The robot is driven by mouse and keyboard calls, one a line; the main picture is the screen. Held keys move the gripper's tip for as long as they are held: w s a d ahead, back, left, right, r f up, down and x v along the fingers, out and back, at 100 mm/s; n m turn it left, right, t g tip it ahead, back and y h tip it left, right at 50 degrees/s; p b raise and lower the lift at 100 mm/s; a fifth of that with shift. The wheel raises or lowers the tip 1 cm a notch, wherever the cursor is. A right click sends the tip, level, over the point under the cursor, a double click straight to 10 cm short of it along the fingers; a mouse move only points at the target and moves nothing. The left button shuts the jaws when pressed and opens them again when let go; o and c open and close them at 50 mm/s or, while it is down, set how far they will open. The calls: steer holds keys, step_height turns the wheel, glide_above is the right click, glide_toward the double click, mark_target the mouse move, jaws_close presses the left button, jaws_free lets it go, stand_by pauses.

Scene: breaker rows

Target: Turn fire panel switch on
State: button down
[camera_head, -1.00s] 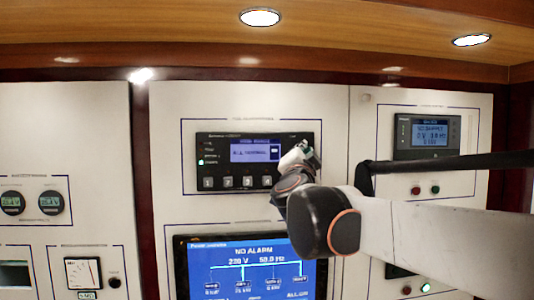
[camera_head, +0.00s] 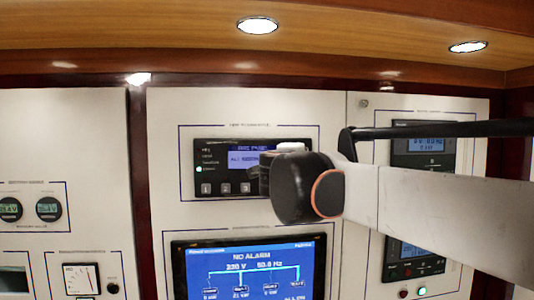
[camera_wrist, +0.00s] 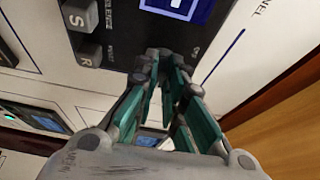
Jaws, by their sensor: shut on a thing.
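The fire panel (camera_head: 224,176) is a black unit on the white wall, with a lit blue screen (camera_head: 243,159), a row of grey keys and a green lamp. My wrist covers its right end in the head view. In the wrist view, the panel's dark face (camera_wrist: 122,40) shows at the top, with grey keys (camera_wrist: 80,14) at left. My gripper (camera_wrist: 166,70) is shut at the panel's lower right part, its fingertips close to the face. The fire panel switch between the fingertips is hidden by them, so its position cannot be told.
A large blue display (camera_head: 250,268) sits below the fire panel. A dark controller (camera_head: 422,150) is at right, partly behind my arm. Gauges (camera_head: 48,208) are at left. A wooden overhang (camera_head: 150,35) runs above.

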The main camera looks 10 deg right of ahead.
steer(key=shift+r, duration=0.1)
stand_by(0.4)
steer(key=c, duration=1.7)
jaws_free()
steer(key=shift+w, duration=0.1)
steer(key=v, duration=1.2)
steer(key=shift+w+d, duration=0.1)
